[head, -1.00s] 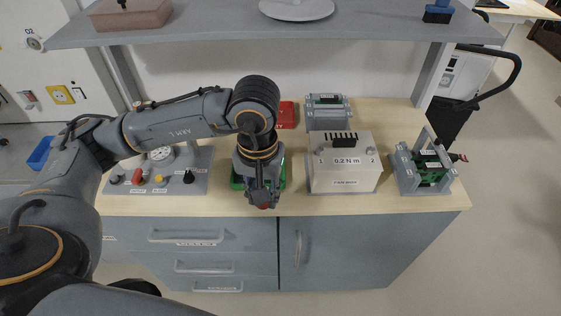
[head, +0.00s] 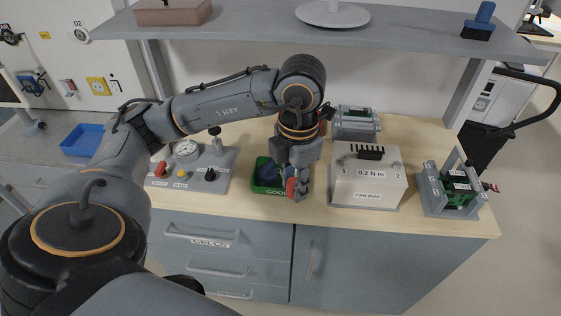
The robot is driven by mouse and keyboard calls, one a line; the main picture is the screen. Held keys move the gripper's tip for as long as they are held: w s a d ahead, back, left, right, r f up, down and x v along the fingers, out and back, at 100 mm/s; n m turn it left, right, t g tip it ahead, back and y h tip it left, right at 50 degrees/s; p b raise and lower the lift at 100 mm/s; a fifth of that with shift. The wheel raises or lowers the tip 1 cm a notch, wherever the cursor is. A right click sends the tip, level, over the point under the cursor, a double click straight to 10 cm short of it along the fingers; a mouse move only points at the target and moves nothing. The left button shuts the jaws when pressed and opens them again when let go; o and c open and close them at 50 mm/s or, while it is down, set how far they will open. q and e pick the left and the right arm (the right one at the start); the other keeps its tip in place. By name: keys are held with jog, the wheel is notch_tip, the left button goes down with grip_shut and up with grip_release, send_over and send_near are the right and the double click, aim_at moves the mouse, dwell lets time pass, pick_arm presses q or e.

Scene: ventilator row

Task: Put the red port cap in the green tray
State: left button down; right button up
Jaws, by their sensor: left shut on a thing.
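The red port cap (head: 291,187) shows between the fingers of my left gripper (head: 297,188), which points down and is shut on it. The gripper is at the right side of the green tray (head: 259,187), near the table's front edge, and hides the tray's right part. The tray is labelled GOOD, and something dark blue (head: 268,173) shows inside it. I cannot tell how high the cap is above the table. My right gripper is not in view.
Left of the tray stands a grey panel (head: 216,178) with a gauge and knobs. Close on the right is a white 0.2 Nm box (head: 367,190), with a grey fixture (head: 355,125) behind it. A green-and-grey unit (head: 452,190) stands far right. A shelf (head: 400,32) spans above.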

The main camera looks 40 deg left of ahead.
pick_arm(q)
jog(key=n, duration=0.2)
jog(key=a+n, duration=0.1)
jog(key=n, duration=0.2)
jog(key=shift+w+r, duration=0.1)
jog(key=w+a+f+n+p, duration=0.1)
jog(key=w+a+f+n, duration=0.1)
jog(key=w+f+n, duration=0.1)
jog(key=w+a+f+n+p, duration=0.2)
jog(key=w+a+f+n, duration=0.1)
jog(key=w+f+n, duration=0.1)
jog(key=w+a+f+n+p, duration=0.1)
jog(key=w+a+f+n, duration=0.1)
jog(key=w+f+n, duration=0.2)
jog(key=shift+w+a+n, duration=0.1)
jog(key=shift+w+n, duration=0.45)
jog(key=shift+n, duration=0.35)
jog(key=shift+w+a+n, duration=0.1)
jog(key=shift+w+n, duration=0.45)
jog(key=shift+n, duration=0.35)
jog(key=shift+f+p, duration=0.3)
jog(key=shift+f, duration=0.2)
